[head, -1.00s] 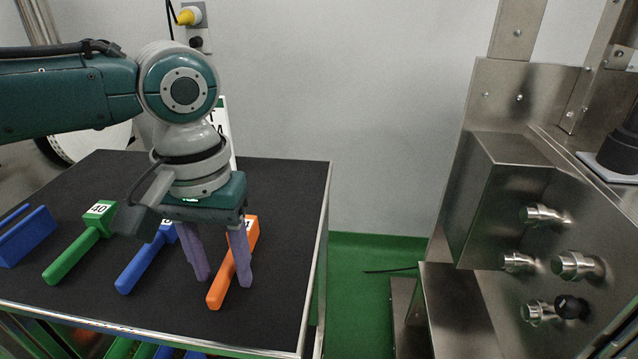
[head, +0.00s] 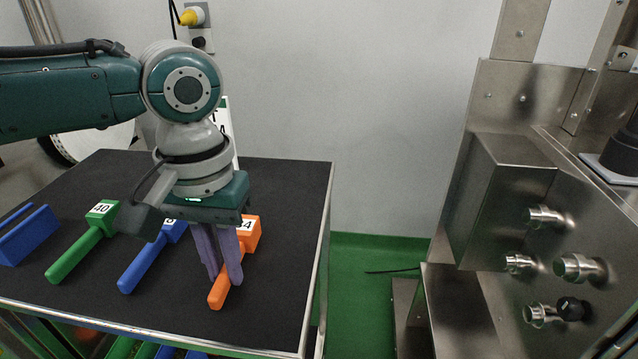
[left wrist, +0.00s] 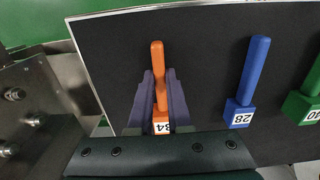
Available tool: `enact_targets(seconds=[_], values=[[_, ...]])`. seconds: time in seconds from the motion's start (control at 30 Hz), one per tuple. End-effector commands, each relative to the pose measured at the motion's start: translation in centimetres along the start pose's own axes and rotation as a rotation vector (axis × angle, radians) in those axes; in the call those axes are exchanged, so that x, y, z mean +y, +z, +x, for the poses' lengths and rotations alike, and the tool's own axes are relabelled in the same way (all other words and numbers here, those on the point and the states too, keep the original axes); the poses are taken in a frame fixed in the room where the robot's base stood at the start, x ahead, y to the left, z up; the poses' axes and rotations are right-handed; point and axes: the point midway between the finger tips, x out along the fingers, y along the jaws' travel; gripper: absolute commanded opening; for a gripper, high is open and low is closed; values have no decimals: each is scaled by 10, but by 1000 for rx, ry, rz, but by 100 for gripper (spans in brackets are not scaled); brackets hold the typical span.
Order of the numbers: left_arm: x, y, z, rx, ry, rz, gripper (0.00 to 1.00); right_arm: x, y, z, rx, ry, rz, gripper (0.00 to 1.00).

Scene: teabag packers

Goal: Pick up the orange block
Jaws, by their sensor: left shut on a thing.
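The orange block (head: 219,292) has a long narrow handle and a wider labelled head. It lies on the black table top near the right edge in the head view. My left gripper (head: 226,281) points down over it, its purple fingers shut on the handle. In the left wrist view the orange block (left wrist: 158,55) runs between the two fingers (left wrist: 160,92), with its labelled head close to the palm. Part of the handle is hidden by the fingers. My right gripper is not in view.
A blue block (head: 146,262) and a green block (head: 78,252) lie to the left on the table (head: 285,240). Another blue piece (head: 27,236) is at the far left. A steel machine with knobs (head: 500,200) stands to the right, across a gap of green floor.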

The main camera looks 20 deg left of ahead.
Motion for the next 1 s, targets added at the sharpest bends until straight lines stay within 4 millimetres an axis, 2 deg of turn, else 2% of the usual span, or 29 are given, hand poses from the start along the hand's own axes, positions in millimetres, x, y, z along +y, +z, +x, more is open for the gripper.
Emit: enact_targets(seconds=[0.27, 0.47, 0.57, 0.8, 1.0], values=[[0, 0, -5, 1, 1, 0, 0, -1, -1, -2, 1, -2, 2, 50], [0, -1, -32, 3, 2, 0, 0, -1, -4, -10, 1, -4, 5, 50], [0, -2, -57, 6, 3, 1, 0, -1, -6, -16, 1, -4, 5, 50], [1, -2, -131, 7, 3, 1, 0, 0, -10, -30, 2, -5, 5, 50], [0, -1, -176, 4, 2, 0, 0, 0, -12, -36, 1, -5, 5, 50]])
